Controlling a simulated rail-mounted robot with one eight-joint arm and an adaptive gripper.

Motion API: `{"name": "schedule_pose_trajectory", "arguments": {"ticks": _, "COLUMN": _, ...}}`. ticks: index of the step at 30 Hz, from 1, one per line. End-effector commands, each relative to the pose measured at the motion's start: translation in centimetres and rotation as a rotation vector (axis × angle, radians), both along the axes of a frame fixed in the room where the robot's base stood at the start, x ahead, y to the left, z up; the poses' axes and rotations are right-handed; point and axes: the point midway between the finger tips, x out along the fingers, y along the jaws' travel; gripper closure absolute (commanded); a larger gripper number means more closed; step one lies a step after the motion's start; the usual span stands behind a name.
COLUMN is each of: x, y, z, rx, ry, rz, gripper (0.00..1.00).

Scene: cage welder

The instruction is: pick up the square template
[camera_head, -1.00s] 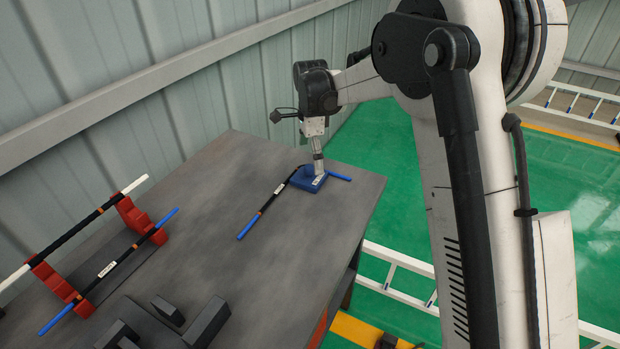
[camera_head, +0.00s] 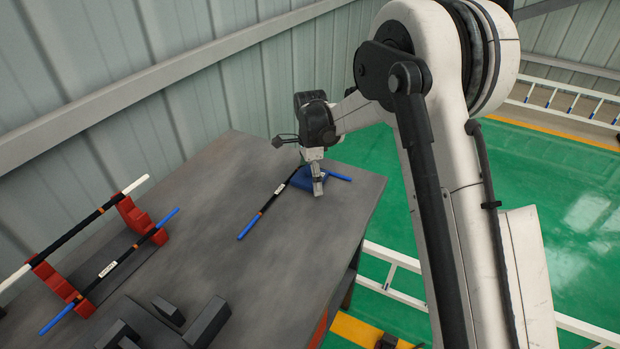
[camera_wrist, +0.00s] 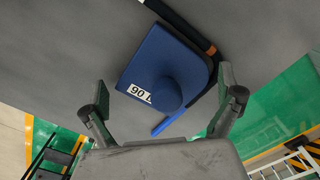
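The square template lies flat on the grey table in the head view. It has a blue plate (camera_head: 303,181) at its corner, a long rod (camera_head: 262,214) with a blue end toward the lower left, and a short blue rod to the right. In the wrist view its blue plate (camera_wrist: 150,57) shows a round blue knob and a white number label. My gripper (camera_head: 318,190) is over the template's near side in the head view. In the wrist view my gripper (camera_wrist: 164,104) has its fingers spread apart, with the knob between and slightly beyond them in the picture. It holds nothing.
A red rack (camera_head: 132,214) holding two long rods stands on the table's left. Dark blocks (camera_head: 207,322) sit at the near side. The table (camera_head: 250,160) around the template is clear. A white ladder-like rail (camera_head: 402,262) lies beyond the right edge.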

Motion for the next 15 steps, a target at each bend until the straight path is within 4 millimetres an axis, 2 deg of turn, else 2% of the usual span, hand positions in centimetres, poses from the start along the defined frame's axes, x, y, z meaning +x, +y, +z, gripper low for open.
{"name": "schedule_pose_trajectory", "arguments": {"ticks": 1, "x": 0.0, "y": 0.0, "z": 0.01, "rx": 0.0, "ry": 0.0, "rz": 0.0, "gripper": 0.07}}
{"name": "schedule_pose_trajectory", "arguments": {"ticks": 2, "x": 0.0, "y": 0.0, "z": 0.01, "rx": 0.0, "ry": 0.0, "rz": 0.0, "gripper": 0.11}}
{"name": "schedule_pose_trajectory", "arguments": {"ticks": 12, "x": 0.0, "y": -0.01, "z": 0.06, "rx": 0.0, "ry": 0.0, "rz": 0.0, "gripper": 0.55}}
{"name": "schedule_pose_trajectory", "arguments": {"ticks": 15, "x": 0.0, "y": -0.01, "z": 0.06, "rx": 0.0, "ry": 0.0, "rz": 0.0, "gripper": 0.55}}
